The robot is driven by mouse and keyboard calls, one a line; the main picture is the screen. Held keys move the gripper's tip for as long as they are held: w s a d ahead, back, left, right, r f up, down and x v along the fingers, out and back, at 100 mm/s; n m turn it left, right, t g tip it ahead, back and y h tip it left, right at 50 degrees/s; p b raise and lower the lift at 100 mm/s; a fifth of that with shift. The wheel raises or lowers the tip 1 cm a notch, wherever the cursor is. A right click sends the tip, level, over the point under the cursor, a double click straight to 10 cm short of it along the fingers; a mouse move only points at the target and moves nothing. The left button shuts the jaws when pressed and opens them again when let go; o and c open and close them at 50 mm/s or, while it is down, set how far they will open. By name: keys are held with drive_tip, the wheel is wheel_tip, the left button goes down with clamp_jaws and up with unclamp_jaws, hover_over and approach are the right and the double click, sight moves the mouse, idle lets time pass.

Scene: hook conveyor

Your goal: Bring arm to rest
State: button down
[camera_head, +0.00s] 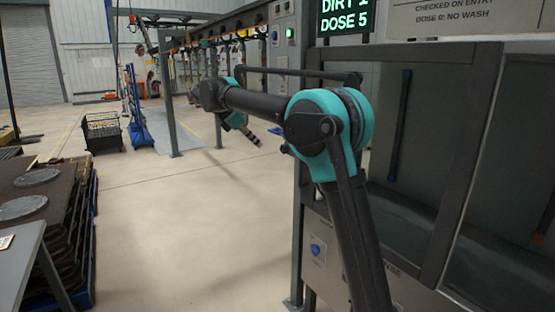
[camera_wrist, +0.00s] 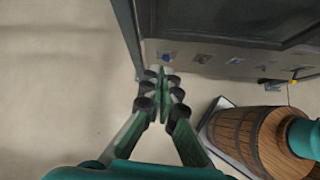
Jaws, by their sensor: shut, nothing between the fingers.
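My gripper (camera_head: 256,142) hangs at the far end of my arm in the head view, pointing down and to the right over open floor. My arm is raised and bent, with its teal joint near the middle of the picture. In the wrist view the fingers of my gripper (camera_wrist: 162,84) are closed together, and they hold nothing. The fingertips are above the pale floor (camera_wrist: 65,75), apart from any object.
A grey cabinet with windows (camera_head: 435,130) stands close at the right of my arm. A hook conveyor (camera_head: 215,35) runs behind it. The floor between is clear.

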drive_tip(key=s+d+f+m+g+y, duration=0.1)
drive_tip(key=s+d+f+m+y, duration=0.1)
drive_tip(key=s+d+f+m, duration=0.6)
drive_tip(key=s+d+f+m+y, duration=0.2)
drive_tip(key=s+d+f+m, duration=0.3)
drive_tip(key=d+f, duration=0.65)
drive_tip(key=s+d+f+m+y, duration=0.1)
drive_tip(key=s+d+f+m, duration=0.2)
drive_tip(key=s, duration=0.8)
drive_tip(key=s+d+f+m+y, duration=0.2)
drive_tip(key=s+d+f+m, duration=0.2)
drive_tip(key=s+f+m, duration=0.3)
drive_tip(key=s+f, duration=0.4)
drive_tip(key=shift+s+d+f+t, duration=0.2)
drive_tip(key=shift+s+f+t, duration=0.05)
drive_tip(key=shift+f+t, duration=0.15)
drive_tip(key=shift+r, duration=0.1)
